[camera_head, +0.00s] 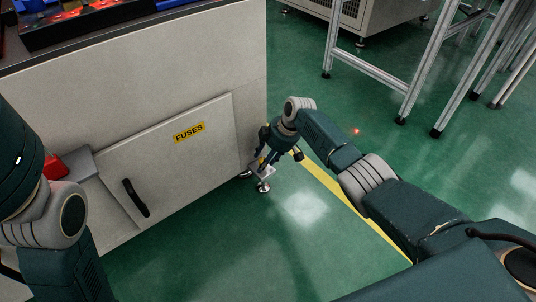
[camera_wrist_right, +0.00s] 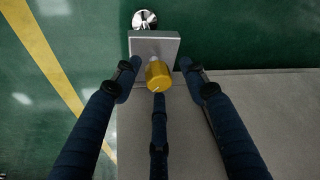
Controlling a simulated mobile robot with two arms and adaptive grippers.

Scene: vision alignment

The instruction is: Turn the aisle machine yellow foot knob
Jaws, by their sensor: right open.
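The yellow knob (camera_wrist_right: 157,76) sits on a light grey bracket plate (camera_wrist_right: 155,45) at the machine's foot in the right wrist view. My right gripper (camera_head: 268,147) is at the lower right corner of the aisle machine (camera_head: 180,75) in the head view. Its dark fingers are open, with one on each side of the knob and one below it in the wrist view. I cannot tell whether any finger touches the knob. The round metal foot (camera_head: 263,187) stands on the floor below the bracket. My left arm shows at the left edge, but its gripper is out of view.
The machine's door with a FUSES label (camera_head: 189,132) and a black handle (camera_head: 135,198) is left of the right gripper. A yellow floor line (camera_head: 345,195) runs beside my right arm. Aluminium frames (camera_head: 400,85) stand at the upper right. Green floor between is clear.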

